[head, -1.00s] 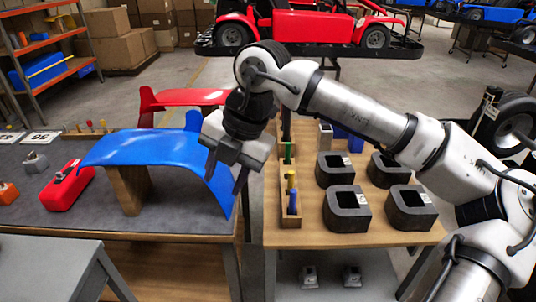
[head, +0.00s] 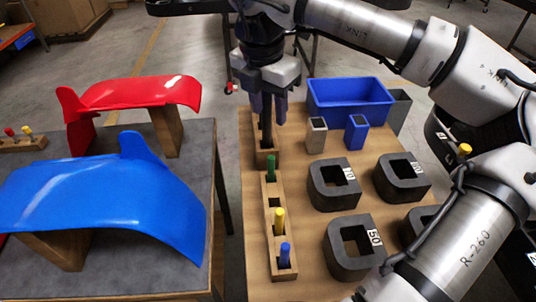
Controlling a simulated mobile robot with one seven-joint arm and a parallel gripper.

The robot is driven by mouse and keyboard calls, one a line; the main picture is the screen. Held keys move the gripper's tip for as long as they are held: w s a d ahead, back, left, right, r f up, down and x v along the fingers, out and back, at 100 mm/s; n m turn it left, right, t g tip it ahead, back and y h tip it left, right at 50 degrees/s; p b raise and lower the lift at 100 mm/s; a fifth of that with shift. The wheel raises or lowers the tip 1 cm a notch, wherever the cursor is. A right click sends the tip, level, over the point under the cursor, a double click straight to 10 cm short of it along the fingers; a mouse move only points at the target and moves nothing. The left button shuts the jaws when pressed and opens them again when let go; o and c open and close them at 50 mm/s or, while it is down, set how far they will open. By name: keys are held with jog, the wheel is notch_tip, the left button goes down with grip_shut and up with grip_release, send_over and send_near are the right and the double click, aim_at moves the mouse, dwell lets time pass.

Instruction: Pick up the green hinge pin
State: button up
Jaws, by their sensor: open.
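The green hinge pin (head: 271,168) stands upright in a long wooden rack (head: 268,205) on the right-hand table, towards the rack's far end. A yellow pin (head: 279,221) and a blue pin (head: 285,255) stand nearer in the same rack. My gripper (head: 272,128) points down just beyond the green pin, over the far part of the wooden holders. Its dark fingers are open, seen nearly edge-on, with nothing visible between them. It looks apart from the green pin, but its height above the rack is hard to judge.
Dark square-holed blocks (head: 354,247) stand right of the rack. A blue bin (head: 349,101), a grey holder (head: 316,135) and a blue holder (head: 356,132) stand behind. On the left table are a blue fender (head: 100,195) and a red fender (head: 135,93).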

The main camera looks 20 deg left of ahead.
jog(key=p, duration=0.2)
send_over(271, 157)
notch_tip(271, 157, down, 8)
jog(key=shift+r, duration=0.15)
jog(key=shift+s+f+p, duration=0.15)
jog(key=shift+f+p, duration=0.3)
jog(key=shift+f, duration=0.45)
notch_tip(271, 157, down, 4)
jog(key=shift+f+p, duration=0.1)
jog(key=shift+p, duration=0.65)
jog(key=shift+c, duration=0.4)
grip_shut()
